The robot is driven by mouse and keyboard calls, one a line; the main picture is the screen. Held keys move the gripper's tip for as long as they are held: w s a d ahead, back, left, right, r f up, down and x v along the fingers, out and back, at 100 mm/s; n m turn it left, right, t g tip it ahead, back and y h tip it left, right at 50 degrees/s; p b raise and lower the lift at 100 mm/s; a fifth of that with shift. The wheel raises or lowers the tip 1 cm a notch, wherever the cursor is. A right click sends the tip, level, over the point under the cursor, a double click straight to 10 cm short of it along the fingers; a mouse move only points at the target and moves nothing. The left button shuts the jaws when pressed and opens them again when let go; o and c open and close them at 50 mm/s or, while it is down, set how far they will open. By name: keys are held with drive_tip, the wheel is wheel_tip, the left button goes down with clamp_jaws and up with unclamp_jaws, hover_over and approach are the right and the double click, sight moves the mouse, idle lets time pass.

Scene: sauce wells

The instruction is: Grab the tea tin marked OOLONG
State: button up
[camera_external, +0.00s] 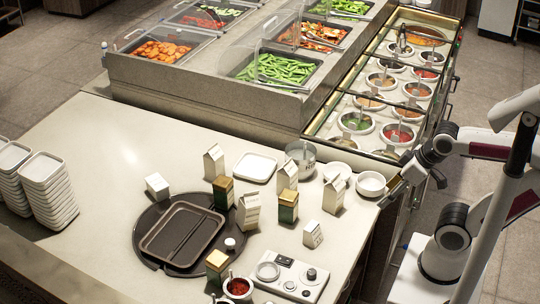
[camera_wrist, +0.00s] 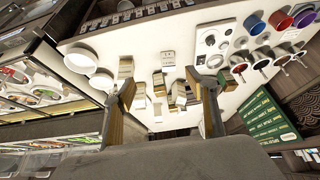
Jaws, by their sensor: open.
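Several dark green tins with gold lids stand on the counter in the external view: one tin at the tray's back edge (camera_external: 223,193), one right of the tray among cartons (camera_external: 287,207), and one at the tray's front right (camera_external: 216,265). Their markings are too small to read, so I cannot tell which is OOLONG. My gripper (camera_external: 392,192) is at the counter's right edge, beside the white bowls, apart from the tins. In the wrist view, my gripper (camera_wrist: 165,88) has its fingers spread, with small cartons and tins seen beyond them; no object is held.
White cartons (camera_external: 248,212) stand close around the tins. A dark tray (camera_external: 152,243) lies on a round dark mat. White bowls (camera_external: 371,184) sit near my gripper. A control panel (camera_external: 290,278) and a red sauce cup (camera_external: 238,288) are at the front.

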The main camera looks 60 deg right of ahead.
drive_tip(key=shift+o, duration=0.5)
drive_tip(key=shift+w, duration=0.1)
drive_tip(key=t, duration=0.3)
approach(291, 197)
drive_tip(key=shift+w+f+n+t+y, duration=0.1)
drive_tip(key=shift+w+f+t+y, duration=0.05)
drive_tip(key=shift+w+f+t, duration=0.9)
drive_tip(key=shift+w+f+n+t+y, duration=0.1)
drive_tip(key=shift+w+f+t, duration=0.45)
drive_tip(key=shift+w+f, duration=0.55)
drive_tip(key=shift+w+f+n+t+y, duration=0.15)
drive_tip(key=shift+w+f+t, duration=0.65)
drive_tip(key=shift+f, duration=0.55)
drive_tip(key=shift+x, duration=1.25)
drive_tip(key=shift+d, duration=0.1)
